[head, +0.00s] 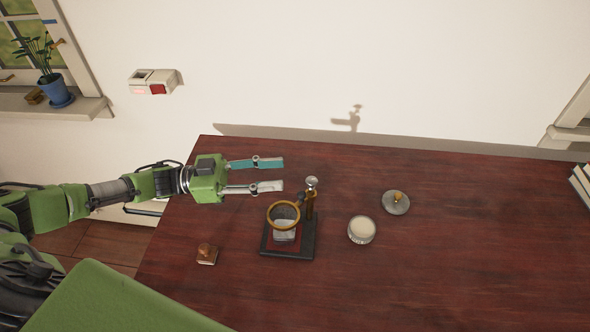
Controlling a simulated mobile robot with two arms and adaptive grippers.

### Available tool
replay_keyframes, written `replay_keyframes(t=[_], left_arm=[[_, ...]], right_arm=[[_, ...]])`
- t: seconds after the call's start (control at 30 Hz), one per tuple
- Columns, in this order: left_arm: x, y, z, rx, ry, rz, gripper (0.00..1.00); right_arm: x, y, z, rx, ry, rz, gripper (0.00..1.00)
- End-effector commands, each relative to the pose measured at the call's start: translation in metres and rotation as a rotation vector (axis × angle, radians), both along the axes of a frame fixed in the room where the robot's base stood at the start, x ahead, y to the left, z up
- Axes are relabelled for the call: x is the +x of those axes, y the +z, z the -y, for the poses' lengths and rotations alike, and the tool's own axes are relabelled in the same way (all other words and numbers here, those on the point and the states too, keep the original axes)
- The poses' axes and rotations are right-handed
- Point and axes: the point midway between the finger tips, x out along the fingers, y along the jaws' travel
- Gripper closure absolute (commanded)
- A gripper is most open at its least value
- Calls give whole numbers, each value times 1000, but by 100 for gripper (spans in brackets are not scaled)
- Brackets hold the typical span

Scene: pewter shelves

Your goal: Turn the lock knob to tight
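A magnifier stand has a black base (304,250), a brass-ringed lens (269,220) and a short upright post (309,207). A silvery round knob (312,182) sits at the top of the post; it looks like the lock knob, but its turn position is too small to read. My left gripper (282,174) comes in from the left above the desk. Its two fingers, one teal and one pale, are apart with nothing between them. The fingertips point right and stop just left of the knob, apart from it in the picture. My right gripper is not in view.
The dark red wooden desk (480,260) holds a white round dish (362,229), a grey disc with a brass top (396,202) and a small brown stamp-like block (207,254). Books (582,182) stand at the right edge. The wall is behind; the desk's right side is mostly clear.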

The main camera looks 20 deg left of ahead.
Motion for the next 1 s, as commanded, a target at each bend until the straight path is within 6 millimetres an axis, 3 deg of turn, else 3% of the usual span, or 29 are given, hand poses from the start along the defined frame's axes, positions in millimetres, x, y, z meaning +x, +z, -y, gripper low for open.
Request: replay_keyframes(t=[0.03, 0.1, 0.3, 0.57, 1.0], left_arm=[[-5, 11, 10, -21, 52, -4, 65], [-6, 12, 18, -30, 138, -3, 65], [-18, 1, 31, 9, 321, -47, 65], [-25, -10, 37, 48, 387, -80, 65], [17, -9, 79, 47, 386, -77, 65]], right_arm=[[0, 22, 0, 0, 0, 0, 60], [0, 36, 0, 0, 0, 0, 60], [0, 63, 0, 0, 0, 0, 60], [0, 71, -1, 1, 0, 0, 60], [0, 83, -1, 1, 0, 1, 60]])
